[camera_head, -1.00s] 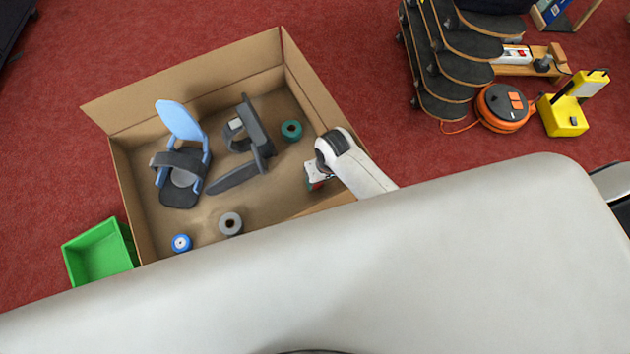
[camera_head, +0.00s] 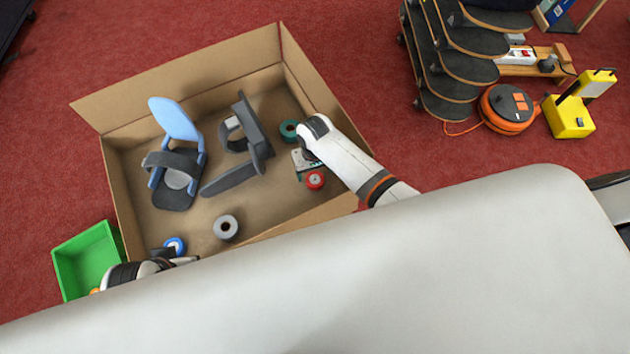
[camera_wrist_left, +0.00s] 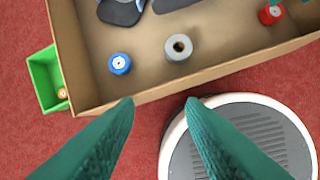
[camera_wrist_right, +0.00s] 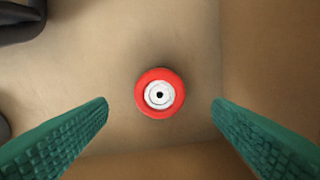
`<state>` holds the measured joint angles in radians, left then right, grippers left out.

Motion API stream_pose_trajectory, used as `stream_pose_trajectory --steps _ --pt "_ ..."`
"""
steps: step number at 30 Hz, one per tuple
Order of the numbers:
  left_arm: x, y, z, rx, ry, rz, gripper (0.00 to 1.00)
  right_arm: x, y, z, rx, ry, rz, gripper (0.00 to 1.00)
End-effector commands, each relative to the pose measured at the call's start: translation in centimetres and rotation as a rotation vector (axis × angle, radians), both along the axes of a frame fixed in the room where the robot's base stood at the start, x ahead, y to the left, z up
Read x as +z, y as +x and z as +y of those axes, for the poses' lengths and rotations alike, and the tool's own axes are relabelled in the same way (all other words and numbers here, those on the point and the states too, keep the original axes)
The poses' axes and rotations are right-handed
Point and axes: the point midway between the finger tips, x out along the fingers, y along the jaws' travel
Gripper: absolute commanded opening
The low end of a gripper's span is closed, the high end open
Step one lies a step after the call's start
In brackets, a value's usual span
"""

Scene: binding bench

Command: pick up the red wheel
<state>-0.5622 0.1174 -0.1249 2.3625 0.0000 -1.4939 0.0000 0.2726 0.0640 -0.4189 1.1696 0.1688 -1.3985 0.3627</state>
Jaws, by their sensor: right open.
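The red wheel (camera_head: 315,180) with a white hub lies on the floor of the cardboard box (camera_head: 165,88), near its right side. In the right wrist view the red wheel (camera_wrist_right: 160,93) sits centred between my two green fingers, apart from both. My right gripper (camera_head: 304,162) is open and empty, reaching over the box wall above the wheel. My left gripper (camera_wrist_left: 160,102) is open and empty outside the box's near wall. The red wheel (camera_wrist_left: 270,14) also shows at the top right of the left wrist view, partly covered by a green fingertip.
A green bin (camera_head: 88,262) with an orange item stands left of the box.

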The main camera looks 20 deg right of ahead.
Motion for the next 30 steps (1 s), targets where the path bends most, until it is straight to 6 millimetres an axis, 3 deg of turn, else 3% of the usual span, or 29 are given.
stream_pose_trajectory --steps 6,11,20,21,30 --pt "2.1 -0.9 0.2 0.001 0.000 -0.016 0.36 -2.6 0.0 0.0 0.001 0.000 0.001 0.75" --pt "1.0 -0.9 0.2 0.001 0.000 -0.013 0.36 -4.8 0.0 0.0 0.000 0.000 0.001 0.75" --pt "0.9 -0.9 0.2 0.001 0.000 -0.014 0.36 -5.2 0.0 0.0 0.000 0.000 0.000 0.75" --pt "0.9 -0.9 0.2 0.001 0.000 -0.014 0.36 -5.2 0.0 0.0 0.000 0.000 0.000 0.73" --pt "0.9 -0.9 0.2 0.001 0.000 -0.014 0.36 -5.2 0.0 0.0 0.000 0.000 -0.001 0.26"
